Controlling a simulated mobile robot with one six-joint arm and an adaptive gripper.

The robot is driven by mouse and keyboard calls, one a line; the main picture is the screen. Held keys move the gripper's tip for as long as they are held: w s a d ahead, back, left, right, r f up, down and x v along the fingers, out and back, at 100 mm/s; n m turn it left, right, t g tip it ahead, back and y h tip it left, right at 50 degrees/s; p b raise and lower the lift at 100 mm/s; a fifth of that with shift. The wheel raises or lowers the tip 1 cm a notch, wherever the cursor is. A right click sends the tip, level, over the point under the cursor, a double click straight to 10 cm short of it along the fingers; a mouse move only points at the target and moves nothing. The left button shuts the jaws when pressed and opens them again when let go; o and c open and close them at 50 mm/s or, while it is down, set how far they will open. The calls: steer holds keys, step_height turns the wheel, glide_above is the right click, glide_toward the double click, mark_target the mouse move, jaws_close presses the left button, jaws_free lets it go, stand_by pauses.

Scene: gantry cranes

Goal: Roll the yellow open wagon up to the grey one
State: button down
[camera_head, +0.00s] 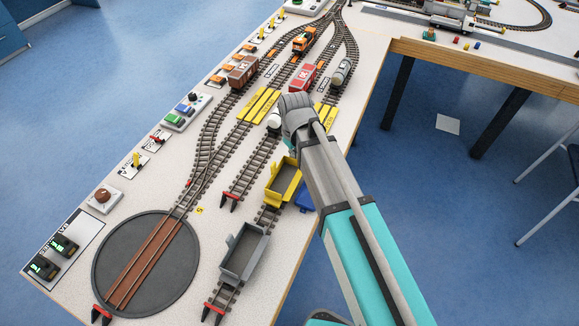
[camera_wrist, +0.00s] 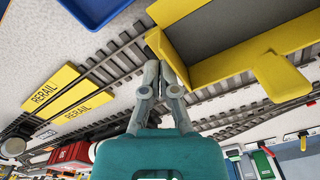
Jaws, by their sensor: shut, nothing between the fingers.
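The yellow open wagon (camera_head: 284,177) stands on the right-hand track in the head view, partly behind my arm. The grey open wagon (camera_head: 243,252) stands nearer the front on the same track, by the red buffer stop. A short stretch of bare track shows between the two wagons. In the wrist view the yellow wagon (camera_wrist: 235,50) fills the upper right. My gripper (camera_wrist: 160,66) is shut and empty, its fingertips close beside the yellow wagon's end, at the side away from the grey wagon. I cannot tell whether they touch it. The head view hides the fingers behind my wrist.
Yellow rerail plates (camera_wrist: 67,98) lie along the track behind my gripper. A blue object (camera_head: 305,197) sits right of the yellow wagon, near the table edge. Red buffer stops (camera_head: 229,199) end the nearby tracks. A turntable (camera_head: 146,262) lies at the front left.

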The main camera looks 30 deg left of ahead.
mark_target(290, 168)
steer(key=shift+s+d, duration=0.2)
steer(key=shift+s, duration=1.95)
steer(key=shift+w, duration=0.35)
steer(key=shift+w, duration=0.3)
steer(key=shift+r, duration=0.1)
steer(key=shift+r+p, duration=3.4)
steer(key=shift+p, duration=0.15)
